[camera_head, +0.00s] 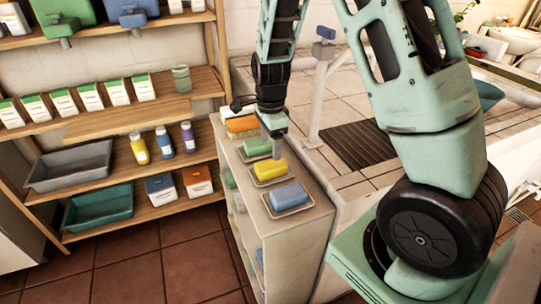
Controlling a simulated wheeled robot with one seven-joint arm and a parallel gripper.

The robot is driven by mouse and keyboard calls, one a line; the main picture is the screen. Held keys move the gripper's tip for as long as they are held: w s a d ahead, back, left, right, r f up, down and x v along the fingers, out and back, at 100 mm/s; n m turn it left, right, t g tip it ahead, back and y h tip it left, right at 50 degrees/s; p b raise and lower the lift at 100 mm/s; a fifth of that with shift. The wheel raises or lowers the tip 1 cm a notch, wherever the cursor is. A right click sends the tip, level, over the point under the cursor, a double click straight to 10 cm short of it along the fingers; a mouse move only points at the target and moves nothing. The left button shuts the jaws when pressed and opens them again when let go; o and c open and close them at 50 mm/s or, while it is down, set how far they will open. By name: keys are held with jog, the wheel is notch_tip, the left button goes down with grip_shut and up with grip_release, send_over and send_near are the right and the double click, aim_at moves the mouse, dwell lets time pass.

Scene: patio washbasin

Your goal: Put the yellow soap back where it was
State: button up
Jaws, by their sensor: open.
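The yellow soap (270,169) lies on a small pale dish (257,182) on top of the narrow white cabinet (307,214). It is in the row of soaps, between the green soap (257,147) and the blue soap (289,196). My gripper (276,151) points down just behind the yellow soap, beside the green one. It is open, and no soap shows between its fingers. The fingers appear nearly edge-on, so I cannot tell whether one touches the yellow soap.
An orange soap (242,124) lies at the far end of the row. Wooden shelves (140,119) with bottles, boxes and bins stand at left. A grey post (318,95) rises behind the cabinet on the tiled ledge. Brown floor tiles (150,270) in front are clear.

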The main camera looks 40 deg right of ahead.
notch_tip(320, 180, up, 5)
jog(key=s+a+r+n+y, duration=0.1)
jog(key=s+a+r+n, duration=0.1)
jog(key=s+a+n, duration=0.35)
jog(key=s+a+r+n, duration=0.2)
jog(key=a+n, duration=0.4)
jog(key=a, duration=0.4)
jog(key=s+a+r+n, duration=0.1)
jog(key=s+a+n, duration=0.3)
jog(key=s+n, duration=0.4)
jog(key=s+a+r+n, duration=0.1)
jog(key=s+a+n, duration=0.3)
jog(key=s+n, duration=0.4)
jog(key=shift+s+a+n, duration=0.4)
jog(key=shift+n, duration=0.25)
jog(key=shift+r, duration=0.15)
notch_tip(320, 180, up, 3)
jog(key=p, duration=0.3)
